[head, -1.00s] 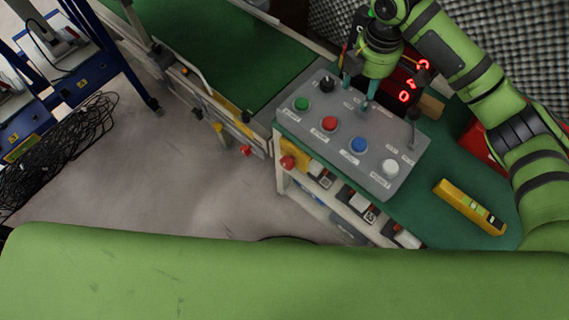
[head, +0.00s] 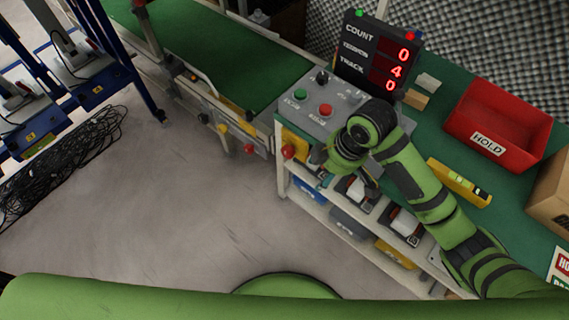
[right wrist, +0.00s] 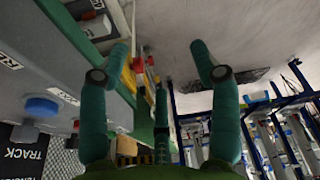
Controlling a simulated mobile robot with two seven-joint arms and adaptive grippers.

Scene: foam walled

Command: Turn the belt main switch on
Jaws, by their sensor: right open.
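The grey control panel (head: 300,105) sits on the green bench. A red knob on a yellow plate (head: 288,151) is on the bench's front left corner. I cannot read which control is the belt main switch. My right gripper (head: 325,178) is off the bench's front edge, right of and below the red knob. In the right wrist view, its spread fingers (right wrist: 160,65) are empty, with red and yellow parts beyond. My left gripper is out of view.
A display (head: 375,55) stands behind the panel. A red HOLD bin (head: 497,122), a yellow tool (head: 460,182) and a cardboard box (head: 552,195) are at right. Shelves with boxes (head: 350,222) lie below the bench. The conveyor (head: 225,55) is at left; open floor is in front.

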